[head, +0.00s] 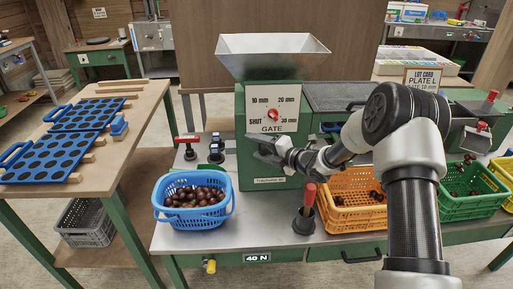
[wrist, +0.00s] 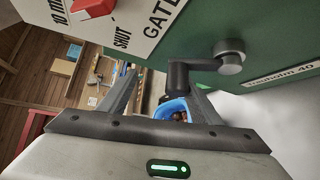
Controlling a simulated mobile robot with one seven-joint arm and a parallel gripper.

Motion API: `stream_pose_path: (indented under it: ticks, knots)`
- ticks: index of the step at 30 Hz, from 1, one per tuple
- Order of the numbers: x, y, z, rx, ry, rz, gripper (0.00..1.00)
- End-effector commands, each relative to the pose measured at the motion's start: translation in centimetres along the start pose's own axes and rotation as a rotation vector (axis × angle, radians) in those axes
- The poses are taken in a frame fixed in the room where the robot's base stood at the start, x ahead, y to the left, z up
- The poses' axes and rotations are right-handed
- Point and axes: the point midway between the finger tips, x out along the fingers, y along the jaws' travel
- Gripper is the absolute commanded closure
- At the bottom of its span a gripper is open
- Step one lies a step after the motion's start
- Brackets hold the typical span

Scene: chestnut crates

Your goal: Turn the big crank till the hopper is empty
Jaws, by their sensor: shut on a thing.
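The green machine (head: 240,170) stands on the bench with a grey metal hopper (head: 272,62) on top. The bottom of the hopper is hidden, so I cannot tell what it holds. In the wrist view a crank (wrist: 180,75) with a dark arm runs from a round grey hub (wrist: 230,57) on the green front. My gripper (head: 262,148) is at the machine's front, below the gate dial (head: 272,115). In the wrist view its fingers (wrist: 165,100) are on either side of the crank's handle end, shut on it.
A blue basket (head: 160,212) of chestnuts stands front left of the machine. An orange crate (head: 340,215) and a green crate (head: 460,207) stand to the right. Blue trays (head: 40,165) lie on the left table.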

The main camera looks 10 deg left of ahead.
Motion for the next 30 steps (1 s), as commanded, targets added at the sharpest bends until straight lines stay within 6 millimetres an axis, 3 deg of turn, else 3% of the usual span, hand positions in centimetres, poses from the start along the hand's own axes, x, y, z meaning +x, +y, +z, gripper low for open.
stream_pose_path:
  ticks: [1,30]
  knots:
    - [0.2,0.9,-0.6,-0.005,0.011,0.026,0.57]
    - [-5.1,-4.4,-2.3,0.002,0.006,0.01,0.57]
